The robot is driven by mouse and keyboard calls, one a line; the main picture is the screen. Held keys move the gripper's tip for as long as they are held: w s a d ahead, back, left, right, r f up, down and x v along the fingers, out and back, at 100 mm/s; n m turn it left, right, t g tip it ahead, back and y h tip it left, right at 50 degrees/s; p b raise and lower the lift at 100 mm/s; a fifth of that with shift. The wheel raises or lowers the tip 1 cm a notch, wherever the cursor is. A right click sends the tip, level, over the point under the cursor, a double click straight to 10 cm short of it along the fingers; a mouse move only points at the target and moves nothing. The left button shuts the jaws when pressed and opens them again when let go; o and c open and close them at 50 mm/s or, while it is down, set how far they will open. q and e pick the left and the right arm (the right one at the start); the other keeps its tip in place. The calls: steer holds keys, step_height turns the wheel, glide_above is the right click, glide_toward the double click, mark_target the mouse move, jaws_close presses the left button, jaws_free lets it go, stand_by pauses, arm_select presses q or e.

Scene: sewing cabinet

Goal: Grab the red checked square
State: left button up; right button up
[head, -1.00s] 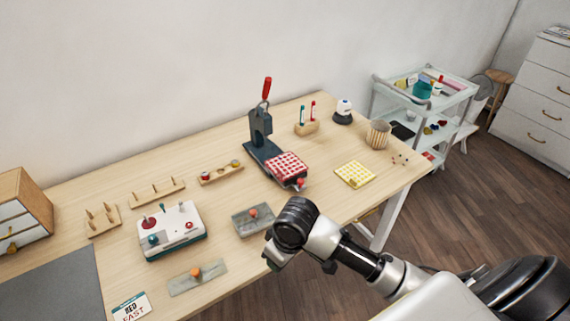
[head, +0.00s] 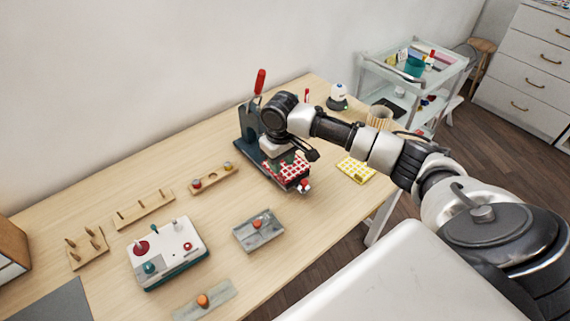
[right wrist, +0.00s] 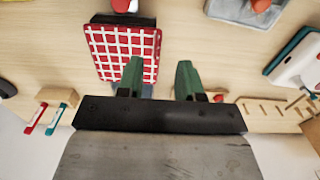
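The red checked square (head: 283,173) with white lines lies on the base of the dark press (head: 248,135), near the table's far right part. In the right wrist view the square (right wrist: 112,45) is at the upper left. My right gripper (head: 300,158) is above the square and hides part of it in the head view. Its two green fingers (right wrist: 160,78) are apart with nothing between them. The left finger overlaps the square's edge in the picture; the right finger is beside it. I cannot tell how high the fingers are. My left gripper is not in view.
A yellow checked square (head: 355,170) lies right of the press. The press's red-tipped lever (head: 260,82) stands close to my right wrist. A grey block with an orange knob (head: 258,231) and a white control box (head: 167,253) lie to the left.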

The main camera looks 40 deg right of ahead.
mark_target(282, 175)
steer(key=shift+w+f, duration=0.1)
steer(key=shift+f, duration=0.3)
steer(key=f, duration=0.5)
steer(key=shift+w+d+p, duration=0.15)
steer(key=shift+d+p, duration=0.1)
steer(key=shift+p, duration=0.05)
steer(key=shift+f, duration=0.2)
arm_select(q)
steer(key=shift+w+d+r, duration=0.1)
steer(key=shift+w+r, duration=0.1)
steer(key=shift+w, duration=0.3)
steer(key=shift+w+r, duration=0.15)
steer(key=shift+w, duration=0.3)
arm_select(e)
jaws_close()
